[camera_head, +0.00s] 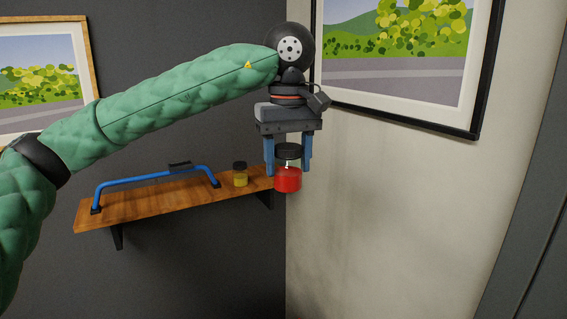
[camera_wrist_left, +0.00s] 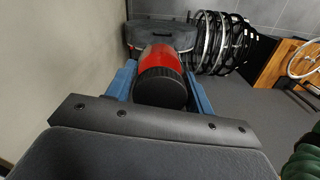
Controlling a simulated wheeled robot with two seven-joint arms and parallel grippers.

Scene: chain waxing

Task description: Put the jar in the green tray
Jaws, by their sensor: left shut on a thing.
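A jar with red contents and a black lid (camera_head: 288,179) is between the blue fingers of my left gripper (camera_head: 288,164). The gripper is shut on it and holds it upright at the right end of a wooden wall shelf. In the left wrist view the black lid and red side of the jar (camera_wrist_left: 160,82) show between the two blue fingers (camera_wrist_left: 158,85). I cannot tell whether the jar is clear of the shelf. No green tray is visible. My right gripper is not in view.
The wooden shelf (camera_head: 150,205) carries a second jar with yellow contents (camera_head: 240,177) and a blue bar handle (camera_head: 155,174). A pale wall (camera_head: 380,200) stands close on the right. Bicycle wheels (camera_wrist_left: 220,42) show in the left wrist view.

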